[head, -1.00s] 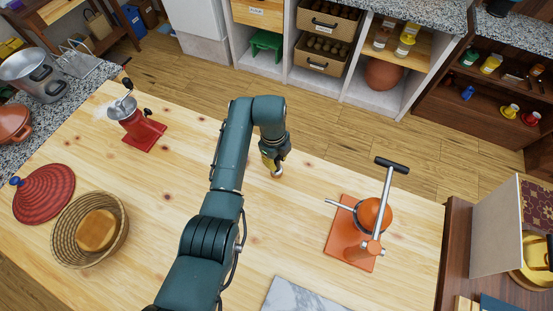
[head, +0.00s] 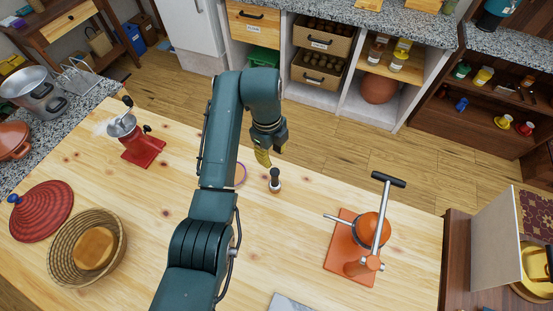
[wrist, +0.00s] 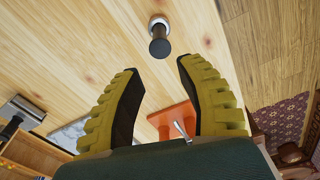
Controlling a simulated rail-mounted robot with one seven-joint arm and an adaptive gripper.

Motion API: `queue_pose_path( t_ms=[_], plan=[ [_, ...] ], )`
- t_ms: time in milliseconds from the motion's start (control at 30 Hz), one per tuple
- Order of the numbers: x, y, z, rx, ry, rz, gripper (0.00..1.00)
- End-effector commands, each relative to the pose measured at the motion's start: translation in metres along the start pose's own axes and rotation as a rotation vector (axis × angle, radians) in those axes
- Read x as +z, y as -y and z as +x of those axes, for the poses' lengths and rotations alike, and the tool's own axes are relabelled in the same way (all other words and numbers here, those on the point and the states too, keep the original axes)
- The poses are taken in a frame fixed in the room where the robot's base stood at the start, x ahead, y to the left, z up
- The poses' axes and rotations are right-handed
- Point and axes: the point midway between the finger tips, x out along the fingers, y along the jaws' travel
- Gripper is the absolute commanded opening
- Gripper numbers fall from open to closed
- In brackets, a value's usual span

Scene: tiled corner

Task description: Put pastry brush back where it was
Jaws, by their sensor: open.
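A small upright piece with a dark handle and a pale base (head: 275,181) stands on the wooden table (head: 310,235) near its far edge; it may be the pastry brush, but I cannot make out bristles. It also shows in the wrist view (wrist: 160,42), beyond my fingertips. My gripper (head: 263,158) is above and slightly left of it, with yellow fingers apart. In the wrist view my gripper (wrist: 155,70) has nothing between its fingers. A thin pink ring (head: 241,174) lies on the table left of the piece, partly hidden by my arm.
An orange press (head: 355,245) with a tall lever stands to the right. A red grinder (head: 140,150), a red cone lid (head: 42,212) and a wicker basket (head: 118,255) are on the left. A marble slab (head: 290,302) lies at the front. The table around the small piece is clear.

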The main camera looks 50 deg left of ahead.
Motion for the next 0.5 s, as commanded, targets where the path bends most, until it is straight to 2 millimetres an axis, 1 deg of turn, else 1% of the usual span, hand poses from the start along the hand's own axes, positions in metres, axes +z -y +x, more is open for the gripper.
queue_pose_path(
  t_ms=[267,333,367,433,467,500],
  plan=[
    [0.000,0.000,-0.003,0.001,-0.001,0.000,0.38],
    [-0.002,0.003,-0.004,-0.011,0.007,-0.006,0.38],
    [-0.005,0.007,-0.004,-0.027,0.016,-0.017,0.38],
    [-0.018,0.024,-0.010,-0.108,0.056,-0.073,0.38],
    [-0.027,0.035,-0.014,-0.164,0.076,-0.110,0.38],
    [-0.043,0.052,-0.024,-0.260,0.099,-0.172,0.38]
  ],
)
